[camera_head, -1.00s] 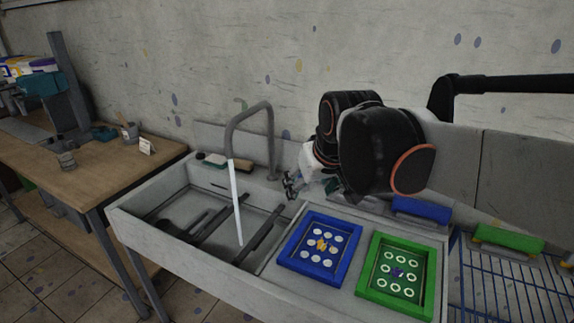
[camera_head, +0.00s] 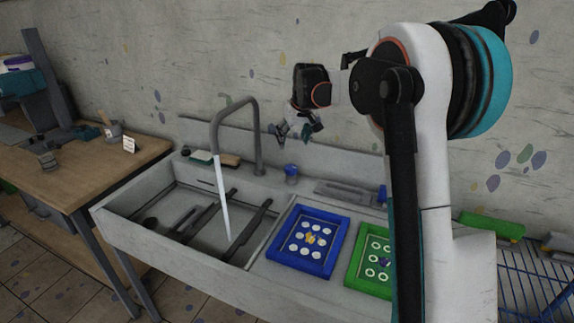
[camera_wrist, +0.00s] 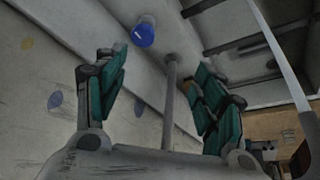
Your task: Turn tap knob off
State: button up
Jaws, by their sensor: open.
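The tap knob (camera_head: 291,171) is a small blue cap on the sink's back ledge, just right of the grey tap (camera_head: 258,135). A pale stream of water (camera_head: 222,195) runs from the spout into the basin. My gripper (camera_head: 296,131) is above the knob, apart from it, close to the wall. In the wrist view my open gripper (camera_wrist: 160,72) has teal-padded fingers with nothing held. The blue knob (camera_wrist: 143,34) shows at the top, beyond the fingertips. The tap's pipe (camera_wrist: 170,105) shows between the fingers.
The sink basin (camera_head: 116,211) holds dark tools. A brush and a green-topped sponge lie left of the tap. A blue frame (camera_head: 334,255) and a green frame (camera_head: 354,279) lie on the right counter. The wall is close behind. A wooden table (camera_head: 100,178) stands left.

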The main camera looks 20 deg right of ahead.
send_near(291, 167)
jog(key=b+x, duration=0.4)
jog(key=x, duration=0.5)
jog(key=shift+f, duration=0.15)
jog(key=c, duration=1.1)
